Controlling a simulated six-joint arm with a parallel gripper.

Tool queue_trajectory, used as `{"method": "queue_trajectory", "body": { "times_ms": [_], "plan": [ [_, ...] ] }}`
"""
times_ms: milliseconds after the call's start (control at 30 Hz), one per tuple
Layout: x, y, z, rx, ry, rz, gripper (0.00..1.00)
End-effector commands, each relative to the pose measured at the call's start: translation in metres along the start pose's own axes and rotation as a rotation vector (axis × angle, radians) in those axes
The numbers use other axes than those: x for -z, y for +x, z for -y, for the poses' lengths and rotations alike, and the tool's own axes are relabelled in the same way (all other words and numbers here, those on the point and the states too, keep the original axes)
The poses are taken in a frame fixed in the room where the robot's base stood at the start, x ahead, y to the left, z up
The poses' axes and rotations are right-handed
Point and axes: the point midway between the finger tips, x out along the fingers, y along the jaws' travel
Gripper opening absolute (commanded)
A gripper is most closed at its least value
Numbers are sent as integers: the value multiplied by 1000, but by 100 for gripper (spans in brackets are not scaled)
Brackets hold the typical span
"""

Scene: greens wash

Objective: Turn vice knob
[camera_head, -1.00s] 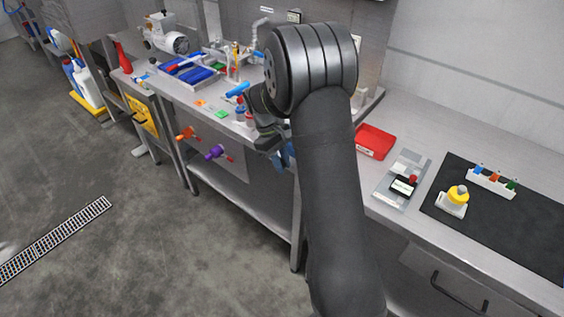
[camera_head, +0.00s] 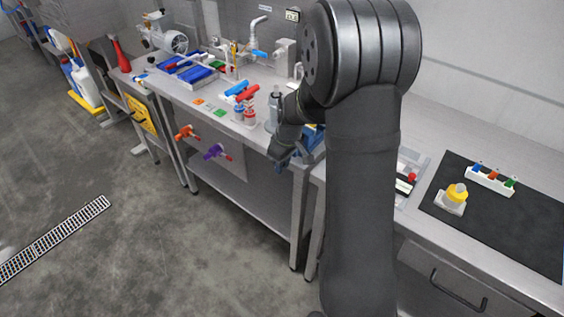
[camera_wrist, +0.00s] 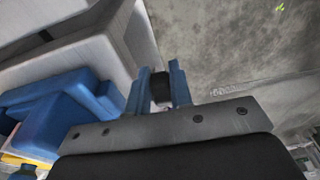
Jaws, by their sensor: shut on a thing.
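The blue vice (camera_head: 315,136) is at the front edge of the bench, partly hidden behind my arm. In the wrist view the blue vice body (camera_wrist: 62,112) fills the left side. My gripper (camera_head: 279,160) is low, just in front of the bench edge beside the vice. In the wrist view my gripper (camera_wrist: 160,84) has its two blue fingers closed on either side of a small dark piece, the vice knob (camera_wrist: 160,88). Most of the knob is hidden by the fingers, so its turn angle cannot be told.
Bottles with red and blue tops (camera_head: 243,108) stand left of the arm on the bench. Orange (camera_head: 186,132) and purple (camera_head: 214,152) handles stick out from the bench front. A black mat (camera_head: 500,222) lies at the right. The floor in front is clear.

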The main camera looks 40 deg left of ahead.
Motion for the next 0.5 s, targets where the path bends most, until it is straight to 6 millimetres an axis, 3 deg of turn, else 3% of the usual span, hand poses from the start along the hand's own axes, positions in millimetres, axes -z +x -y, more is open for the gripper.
{"method": "queue_trajectory", "body": {
  "times_ms": [500],
  "plan": [
    [-2, 4, -1, -3, 4, -305, 0]
  ]
}}
